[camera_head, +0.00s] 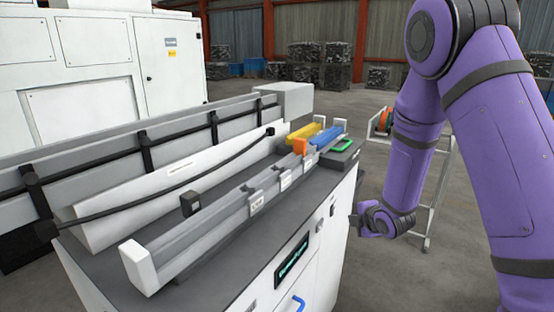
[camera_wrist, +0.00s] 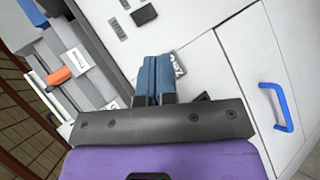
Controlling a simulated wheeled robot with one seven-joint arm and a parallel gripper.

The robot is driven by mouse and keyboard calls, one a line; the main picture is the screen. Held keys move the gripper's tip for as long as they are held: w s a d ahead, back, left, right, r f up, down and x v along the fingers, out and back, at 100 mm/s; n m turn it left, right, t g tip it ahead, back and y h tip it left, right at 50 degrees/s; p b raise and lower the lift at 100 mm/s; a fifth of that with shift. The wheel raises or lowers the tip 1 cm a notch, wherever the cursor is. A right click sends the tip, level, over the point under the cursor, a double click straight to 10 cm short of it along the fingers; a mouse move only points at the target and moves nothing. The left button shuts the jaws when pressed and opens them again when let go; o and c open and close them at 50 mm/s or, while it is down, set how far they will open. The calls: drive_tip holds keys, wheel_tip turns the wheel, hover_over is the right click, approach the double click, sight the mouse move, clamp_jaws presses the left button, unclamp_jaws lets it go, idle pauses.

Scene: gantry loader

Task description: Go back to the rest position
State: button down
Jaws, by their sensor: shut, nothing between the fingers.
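My gripper is shut and empty. In the wrist view its two blue fingers (camera_wrist: 153,78) lie together, in front of the white cabinet of the loader. In the head view my purple arm fills the right side and bends down. The gripper end (camera_head: 368,222) hangs beside the cabinet's right side, below the level of its top, and its fingers are too small there to make out.
The loader's grey rail (camera_head: 225,215) runs along the cabinet top. Yellow (camera_head: 304,133), blue (camera_head: 328,137), orange (camera_head: 300,146) and green (camera_head: 341,145) parts sit at its far end. A blue handle (camera_wrist: 277,106) sticks out of the cabinet front. A wheeled cart (camera_head: 440,190) stands behind my arm.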

drive_tip(key=s+d+r+m+g+h, duration=0.1)
drive_tip(key=s+r+m, duration=0.3)
drive_tip(key=r, duration=0.3)
drive_tip(key=s+d+r+m+h, duration=0.1)
drive_tip(key=s+d+r+m, duration=0.2)
drive_tip(key=r, duration=0.4)
drive_tip(key=s+r+m+g+h, duration=0.1)
drive_tip(key=s+r+m, duration=0.3)
drive_tip(key=s+r, duration=0.15)
drive_tip(key=s+r+m+g, duration=0.1)
drive_tip(key=s+r+m, duration=0.3)
drive_tip(key=s, duration=0.8)
drive_tip(key=s+r+m+g, duration=0.2)
drive_tip(key=s+r+m, duration=0.3)
drive_tip(key=s, duration=0.7)
drive_tip(key=shift+a+r, duration=0.2)
drive_tip(key=shift+r, duration=0.4)
